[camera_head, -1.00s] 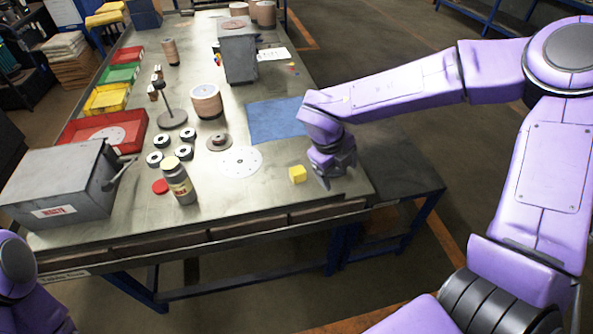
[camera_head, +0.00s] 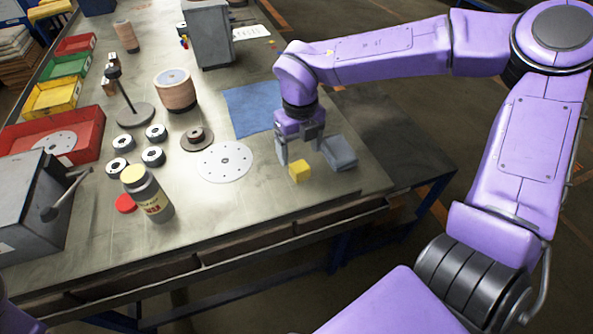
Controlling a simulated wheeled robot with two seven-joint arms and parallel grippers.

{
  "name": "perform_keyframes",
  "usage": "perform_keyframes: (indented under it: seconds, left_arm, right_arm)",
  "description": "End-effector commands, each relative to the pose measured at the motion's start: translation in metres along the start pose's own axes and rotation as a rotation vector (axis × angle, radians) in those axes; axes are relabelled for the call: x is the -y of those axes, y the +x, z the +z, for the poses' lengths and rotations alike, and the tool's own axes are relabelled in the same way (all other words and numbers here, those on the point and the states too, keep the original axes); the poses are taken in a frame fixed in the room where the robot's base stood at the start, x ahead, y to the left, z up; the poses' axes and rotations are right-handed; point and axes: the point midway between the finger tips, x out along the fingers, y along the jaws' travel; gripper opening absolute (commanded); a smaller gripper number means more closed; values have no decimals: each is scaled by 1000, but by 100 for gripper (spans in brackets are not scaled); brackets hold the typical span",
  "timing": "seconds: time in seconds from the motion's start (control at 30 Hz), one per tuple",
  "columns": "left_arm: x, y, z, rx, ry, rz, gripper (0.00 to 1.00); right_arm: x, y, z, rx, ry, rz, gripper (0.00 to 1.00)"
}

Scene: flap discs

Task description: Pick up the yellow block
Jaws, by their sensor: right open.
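The small yellow block (camera_head: 299,172) sits on the metal workbench (camera_head: 245,205), near its front right part. My right gripper (camera_head: 301,157) points down just behind and above the block, with its jaws open and empty. One finger shows to the left of the block and the other toward the right. Whether the fingertips touch the bench or the block cannot be told. Only a small purple part of my left arm shows at the lower left edge, and its gripper is out of view.
A grey block-like item (camera_head: 339,153) lies right of the yellow block. A white disc (camera_head: 224,163) and a blue cloth (camera_head: 250,108) lie left and behind. A yellow-capped bottle (camera_head: 148,195) stands farther left. The bench front between bottle and block is clear.

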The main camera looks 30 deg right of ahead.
Motion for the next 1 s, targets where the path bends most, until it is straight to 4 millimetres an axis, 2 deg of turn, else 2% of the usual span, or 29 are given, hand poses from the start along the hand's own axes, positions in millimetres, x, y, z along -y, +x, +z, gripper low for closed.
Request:
perform_keyframes:
  seconds: [0.23,0.43,0.7,0.77,0.8,0.87,0.9,1.0]
  left_arm:
    - [1,-7,-3,0,0,0,0]
    - [1,-12,-5,0,0,0,0]
    - [1,-11,-5,0,0,0,0]
    - [1,-11,-5,0,0,0,0]
    - [1,-11,-5,0,0,0,0]
    - [1,-11,-5,0,0,0,0]
    - [1,-11,-5,0,0,0,0]
    - [1,-11,-5,0,0,0,0]
  right_arm:
    - [1,32,2,-4,0,-2,79]
    - [1,67,6,-2,-3,-2,79]
    - [1,73,6,1,-2,0,79]
    - [1,73,6,1,-2,0,62]
    - [1,73,6,1,-2,0,49]
    - [1,73,6,1,-2,0,30]
    - [1,73,6,1,-2,0,24]
    - [1,73,6,1,-2,0,24]
